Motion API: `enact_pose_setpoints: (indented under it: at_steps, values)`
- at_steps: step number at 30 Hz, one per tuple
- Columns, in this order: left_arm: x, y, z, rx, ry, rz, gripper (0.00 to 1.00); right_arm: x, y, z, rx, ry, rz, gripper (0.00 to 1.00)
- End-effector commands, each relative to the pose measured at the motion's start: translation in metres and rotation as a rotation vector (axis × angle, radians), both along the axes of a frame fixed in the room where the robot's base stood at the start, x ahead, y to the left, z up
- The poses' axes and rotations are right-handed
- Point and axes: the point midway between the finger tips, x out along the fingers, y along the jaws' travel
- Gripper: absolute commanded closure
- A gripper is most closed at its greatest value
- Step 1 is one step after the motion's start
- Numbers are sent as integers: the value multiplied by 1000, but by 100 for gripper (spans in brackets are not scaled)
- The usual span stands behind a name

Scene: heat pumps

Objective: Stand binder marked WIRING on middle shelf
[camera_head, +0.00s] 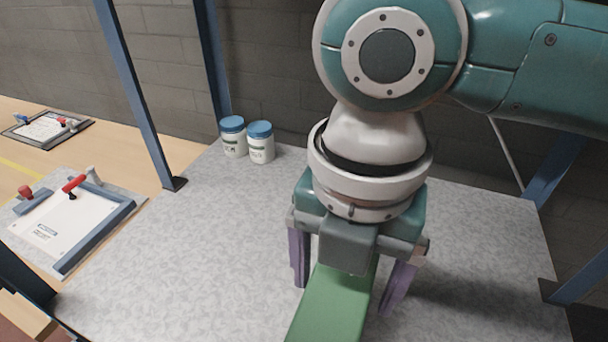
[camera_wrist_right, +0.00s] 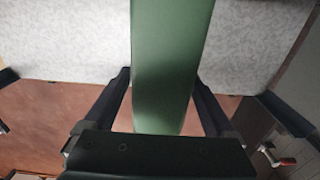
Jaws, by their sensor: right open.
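A green binder (camera_head: 330,307) stands on the grey speckled shelf (camera_head: 180,270), close to its front edge. Its marking does not show in either view. My right gripper (camera_head: 348,285) comes down over the binder with its fingers open, one on each side. My left gripper is not in view.
Two white jars with blue lids (camera_head: 247,140) stand at the shelf's back left. Blue posts (camera_head: 135,95) rise at the shelf corners. The shelf around the binder is clear.

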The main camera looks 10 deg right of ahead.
Motion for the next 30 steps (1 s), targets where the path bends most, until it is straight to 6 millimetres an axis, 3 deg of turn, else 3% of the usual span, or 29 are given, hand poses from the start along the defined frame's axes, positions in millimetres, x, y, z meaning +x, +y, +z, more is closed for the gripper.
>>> enact_pose_setpoints:
  at_steps: [16, 21, 30]
  values:
    - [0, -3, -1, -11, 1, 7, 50, 1, 1, 105, 2, -5, 0, 10]
    - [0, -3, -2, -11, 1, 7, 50, 0, 1, 119, 1, -1, 0, 10]
    - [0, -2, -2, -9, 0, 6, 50, 0, 0, 121, 1, 1, -1, 10]
